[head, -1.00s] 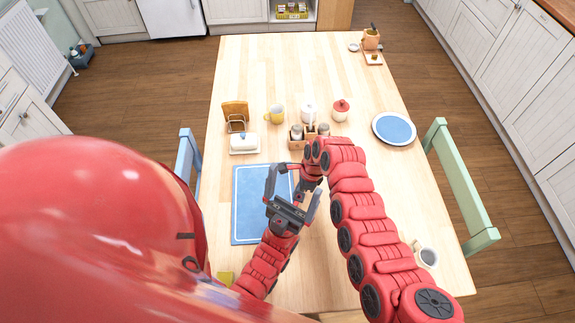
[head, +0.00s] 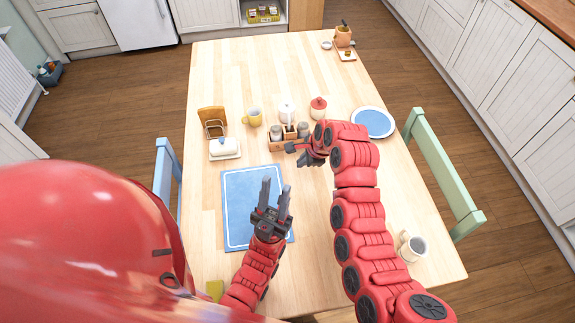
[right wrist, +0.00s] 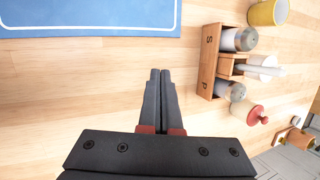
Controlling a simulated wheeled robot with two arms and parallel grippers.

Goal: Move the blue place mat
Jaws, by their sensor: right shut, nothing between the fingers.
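The blue place mat (head: 236,212) lies flat on the wooden table, left of the middle, with a thin white border line. Its edge also shows at the top left of the right wrist view (right wrist: 90,17). My left gripper (head: 275,190) is over the mat's right part, fingers apart and empty, hiding some of it; I cannot tell whether it touches. My right gripper (head: 290,148) is shut and empty, beyond the mat's far right corner. Its closed fingers (right wrist: 160,72) point at bare wood between the mat and the condiment caddy.
Just beyond the mat stand a butter dish (head: 225,148), a toast rack (head: 213,125) and a wooden condiment caddy (right wrist: 209,62). A yellow mug (head: 253,117), a red-lidded pot (head: 318,108) and a blue plate (head: 373,122) stand farther back. A pale mug (head: 412,245) is at the right.

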